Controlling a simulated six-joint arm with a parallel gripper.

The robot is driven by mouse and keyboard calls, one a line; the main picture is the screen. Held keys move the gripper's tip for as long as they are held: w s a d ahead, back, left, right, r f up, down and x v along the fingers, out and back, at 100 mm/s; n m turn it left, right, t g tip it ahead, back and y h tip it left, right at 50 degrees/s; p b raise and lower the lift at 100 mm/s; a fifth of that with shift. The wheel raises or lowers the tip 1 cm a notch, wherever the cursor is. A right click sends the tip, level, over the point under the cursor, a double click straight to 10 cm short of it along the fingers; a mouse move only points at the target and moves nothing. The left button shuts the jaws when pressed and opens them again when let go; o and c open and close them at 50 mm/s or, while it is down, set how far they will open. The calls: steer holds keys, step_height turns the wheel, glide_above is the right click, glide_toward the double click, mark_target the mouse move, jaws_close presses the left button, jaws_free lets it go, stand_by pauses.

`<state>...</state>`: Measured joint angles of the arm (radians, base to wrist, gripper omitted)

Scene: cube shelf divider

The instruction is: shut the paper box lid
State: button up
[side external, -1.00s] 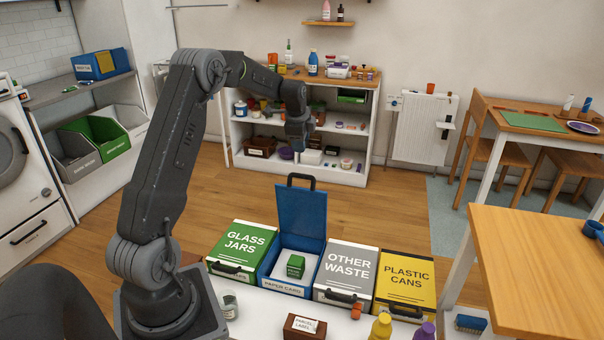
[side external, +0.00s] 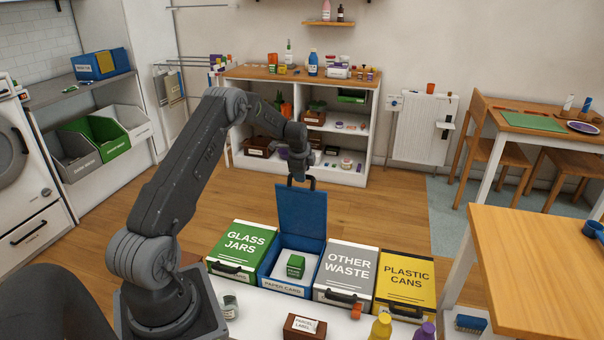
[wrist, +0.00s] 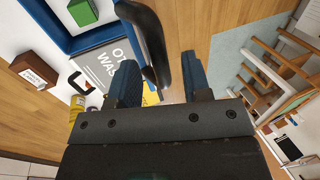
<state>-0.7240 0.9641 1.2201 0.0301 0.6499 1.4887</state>
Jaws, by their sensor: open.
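The blue paper box (side external: 268,280) stands in the row of bins with its blue lid (side external: 301,211) raised upright at the back. A green block (side external: 295,266) lies inside, also visible in the wrist view (wrist: 83,11). The lid's black handle (wrist: 150,42) shows in the wrist view between my gripper's fingers, toward their tips. My gripper (side external: 299,178) is at the lid's top edge, beside the handle; in the wrist view its two fingers (wrist: 160,80) are apart. Whether they touch the handle cannot be told.
Shut bins stand beside the box: green glass jars (side external: 241,243) left, grey other waste (side external: 348,262) and yellow plastic cans (side external: 405,279) right. In front are a brown label box (side external: 304,327), a grey can (side external: 228,305) and bottles (side external: 381,327). Open floor lies behind the lid.

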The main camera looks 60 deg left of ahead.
steer(key=shift+f, duration=0.3)
steer(key=shift+c, duration=0.3)
jaws_close()
